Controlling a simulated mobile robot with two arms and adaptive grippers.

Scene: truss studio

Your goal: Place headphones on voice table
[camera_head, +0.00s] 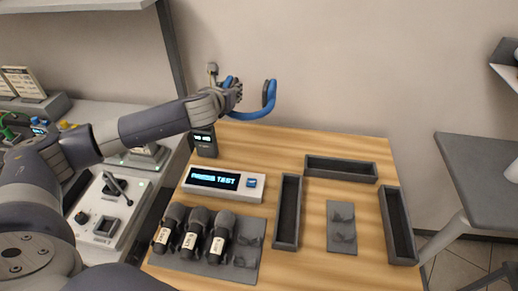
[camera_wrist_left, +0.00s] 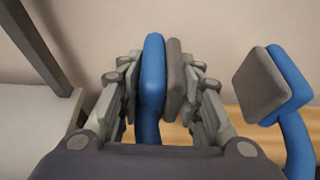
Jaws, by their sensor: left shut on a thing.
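The blue headphones (camera_head: 269,95) are in the air above the back edge of the wooden table (camera_head: 350,145). My left gripper (camera_head: 232,92) is shut on one ear cup; the other cup hangs free to its right. In the left wrist view, the held blue and grey cup (camera_wrist_left: 153,75) is between the fingers of my left gripper (camera_wrist_left: 162,85), and the free cup (camera_wrist_left: 285,75) shows at the right. The headband runs low between the cups. My right gripper is not in view.
On the table are several dark microphones (camera_head: 193,235) on a grey mat, a display box (camera_head: 222,184) reading "PRESS TEST", dark trays (camera_head: 341,169) and a grey pad (camera_head: 341,240). A console (camera_head: 112,205) stands left and a grey table (camera_head: 485,170) right.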

